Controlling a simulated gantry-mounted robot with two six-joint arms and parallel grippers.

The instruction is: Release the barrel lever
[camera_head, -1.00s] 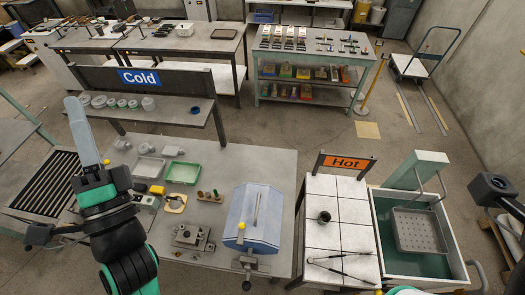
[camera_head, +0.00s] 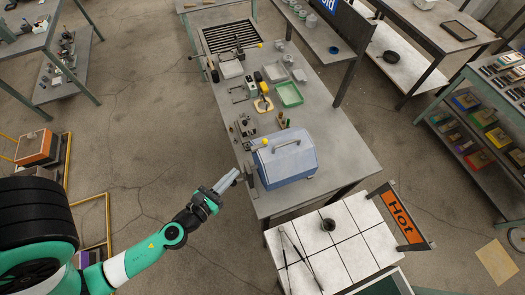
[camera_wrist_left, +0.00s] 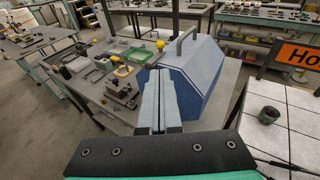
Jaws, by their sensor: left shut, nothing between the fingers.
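The blue barrel box (camera_head: 286,158) with a grey top handle sits at the near end of the grey workbench. It also shows in the left wrist view (camera_wrist_left: 205,82). A yellow knob (camera_head: 265,141) shows at its left end, and in the wrist view (camera_wrist_left: 160,44) it stands just beyond my fingertips. A grey upright part (camera_head: 249,174), perhaps the lever arm, stands at that end. My left gripper (camera_head: 231,180) is shut and empty, just left of this part. I cannot tell whether it touches it. In the wrist view the shut fingers (camera_wrist_left: 160,88) partly hide the barrel's end. My right gripper is not in view.
A metal fixture (camera_head: 245,125), a green tray (camera_head: 290,94) and small tools lie farther along the bench (camera_head: 335,135). The white tiled table (camera_head: 350,235) with tongs, a dark cup (camera_head: 328,224) and the Hot sign stands at the lower right. Open floor lies left of the bench.

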